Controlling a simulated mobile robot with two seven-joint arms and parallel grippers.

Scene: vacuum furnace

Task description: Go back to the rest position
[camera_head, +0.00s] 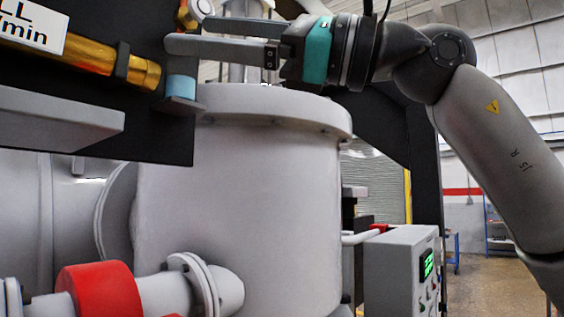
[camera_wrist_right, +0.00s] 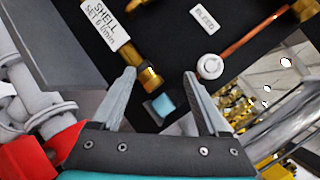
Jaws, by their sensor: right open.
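My right gripper (camera_head: 190,45) reaches in from the right, above the grey furnace vessel and beside the black panel (camera_head: 140,122). In the right wrist view its two fingers (camera_wrist_right: 160,76) are spread apart with nothing held between them. Beyond them in that view are a brass fitting (camera_wrist_right: 146,76) with a light blue end (camera_wrist_right: 162,104) and a round white knob (camera_wrist_right: 210,66). I cannot tell whether a finger touches any of these. My left gripper is in neither view.
The large grey vessel (camera_head: 240,180) fills the middle. A red-banded pipe (camera_head: 100,290) is at lower left, and a grey ledge (camera_head: 60,125) juts out at left. A control box (camera_head: 400,265) with a green display stands at lower right. Open floor (camera_head: 490,275) lies beyond it.

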